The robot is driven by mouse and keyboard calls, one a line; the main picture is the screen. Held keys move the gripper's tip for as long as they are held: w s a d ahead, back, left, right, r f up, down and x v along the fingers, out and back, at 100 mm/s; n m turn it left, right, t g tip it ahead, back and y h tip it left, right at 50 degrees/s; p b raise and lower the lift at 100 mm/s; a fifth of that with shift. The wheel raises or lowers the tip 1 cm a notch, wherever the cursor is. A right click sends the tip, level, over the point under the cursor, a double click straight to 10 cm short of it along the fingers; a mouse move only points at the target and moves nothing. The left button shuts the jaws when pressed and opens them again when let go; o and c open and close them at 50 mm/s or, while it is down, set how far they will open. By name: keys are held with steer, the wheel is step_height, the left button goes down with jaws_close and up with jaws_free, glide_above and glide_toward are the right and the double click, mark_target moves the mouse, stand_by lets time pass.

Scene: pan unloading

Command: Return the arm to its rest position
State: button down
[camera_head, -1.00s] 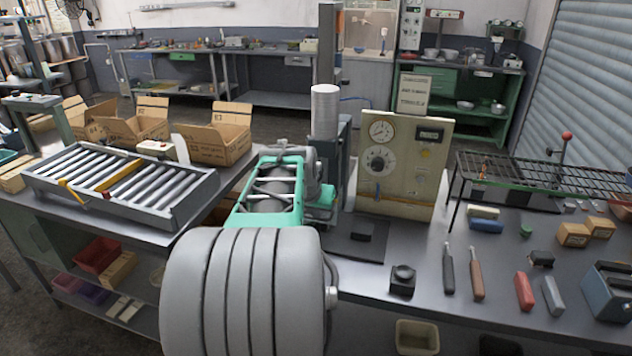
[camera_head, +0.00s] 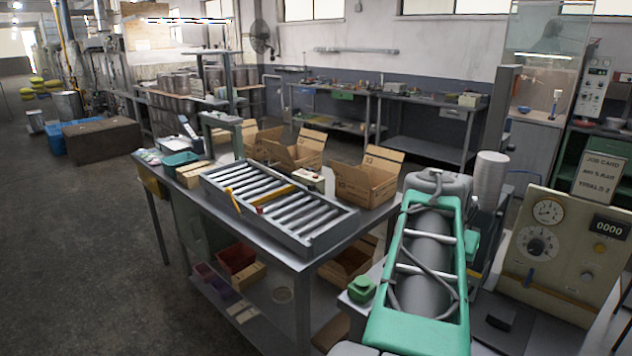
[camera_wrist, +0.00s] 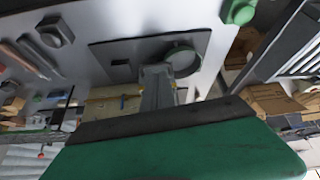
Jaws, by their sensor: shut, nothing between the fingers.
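My arm (camera_head: 430,265), a green open frame around a grey cylinder, reaches up from the bottom edge of the head view at right of centre. In the wrist view, a broad green part of mine with a dark edge fills the bottom. My gripper (camera_wrist: 157,76) stands in front of it as a narrow grey shape, shut and empty. I cannot make out my gripper in the head view. The bench appears upside down in the wrist view, with a dark plate (camera_wrist: 110,62) and a round ring (camera_wrist: 184,58) beyond my gripper.
A beige gauge panel (camera_head: 565,255) stands right of my arm. A pale cylinder (camera_head: 490,180) stands behind it. A small green pot (camera_head: 362,290) is left of my arm. A roller conveyor (camera_head: 280,205) and open cartons (camera_head: 367,180) are on the left bench. Open floor (camera_head: 70,240) lies at far left.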

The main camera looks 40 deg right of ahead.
steer(key=w+a+f+n+y, duration=0.2)
steer(key=a+f+n, duration=0.1)
steer(key=a+f, duration=0.55)
steer(key=w+a+f+n+y, duration=0.25)
steer(key=a+f, duration=0.25)
steer(key=a, duration=0.6)
steer(key=w+a+n+t, duration=0.1)
steer(key=a+n, duration=0.3)
steer(key=a, duration=0.7)
steer(key=w+a+n+t+y, duration=0.1)
steer(key=w+a+n, duration=0.3)
steer(key=a, duration=0.8)
steer(key=shift+n, duration=0.65)
